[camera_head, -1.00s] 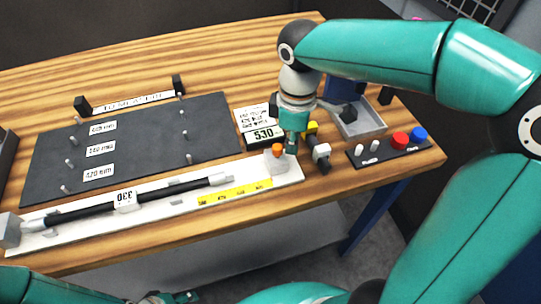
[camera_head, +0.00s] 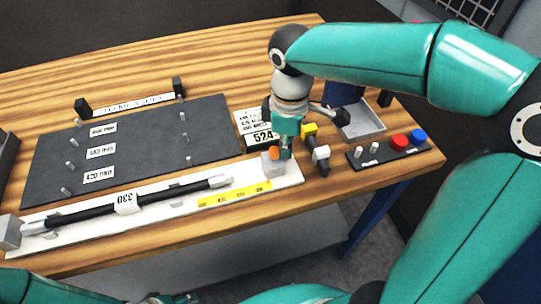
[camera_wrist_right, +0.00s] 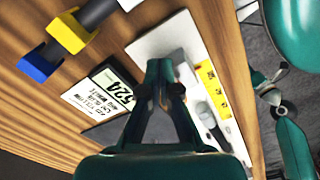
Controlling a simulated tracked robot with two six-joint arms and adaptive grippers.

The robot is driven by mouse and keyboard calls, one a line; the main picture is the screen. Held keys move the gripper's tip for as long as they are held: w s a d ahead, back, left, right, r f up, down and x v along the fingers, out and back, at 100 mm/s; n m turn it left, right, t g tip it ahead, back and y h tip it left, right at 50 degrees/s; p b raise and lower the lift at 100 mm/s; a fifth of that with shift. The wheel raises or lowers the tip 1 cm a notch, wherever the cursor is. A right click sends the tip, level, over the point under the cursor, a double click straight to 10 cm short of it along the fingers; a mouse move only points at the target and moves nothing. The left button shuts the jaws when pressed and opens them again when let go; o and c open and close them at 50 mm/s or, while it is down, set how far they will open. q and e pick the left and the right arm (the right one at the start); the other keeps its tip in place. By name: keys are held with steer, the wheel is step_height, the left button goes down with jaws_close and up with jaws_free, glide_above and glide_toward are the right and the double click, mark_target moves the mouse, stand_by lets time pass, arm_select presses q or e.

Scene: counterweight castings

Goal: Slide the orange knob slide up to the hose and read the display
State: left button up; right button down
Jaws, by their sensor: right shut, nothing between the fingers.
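The slide is a light grey block (camera_head: 272,168) with an orange knob (camera_head: 274,153) on top, near the right end of the white gauge rail (camera_head: 240,172). The black hose (camera_head: 165,197), labelled 330, lies along the rail. A visible gap separates its grey right end fitting from the slide. The display (camera_head: 262,137) reads 524; it also shows in the right wrist view (camera_wrist_right: 120,90). My right gripper (camera_head: 285,154) is shut and empty, low at the right side of the slide. My left gripper (camera_head: 168,298) shows only partly at the bottom edge; its jaws are unclear.
A dark board (camera_head: 135,145) with pegs and length labels lies behind the rail. Right of my right gripper are a dark tool-like object with a yellow part (camera_head: 309,129), a grey tray (camera_head: 362,122) and a panel with red (camera_head: 399,142) and blue (camera_head: 418,136) buttons.

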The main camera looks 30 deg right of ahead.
steer(key=shift+w+a+p, duration=0.2)
steer(key=shift+w+a, duration=0.05)
steer(key=shift+a, duration=0.8)
steer(key=shift+w+a+p, duration=0.2)
steer(key=shift+w+a, duration=0.1)
steer(key=shift+a, duration=0.7)
steer(key=shift+w+a+p, duration=0.2)
steer(key=shift+w+a, duration=0.05)
steer(key=shift+a, duration=0.8)
steer(key=shift+w+a, duration=0.2)
steer(key=shift+a, duration=0.75)
steer(key=shift+a+p, duration=0.2)
steer(key=shift+p, duration=0.1)
steer(key=shift+d+r, duration=0.15)
stand_by(0.4)
step_height(320, 180, up, 7)
steer(key=p, duration=0.6)
stand_by(0.3)
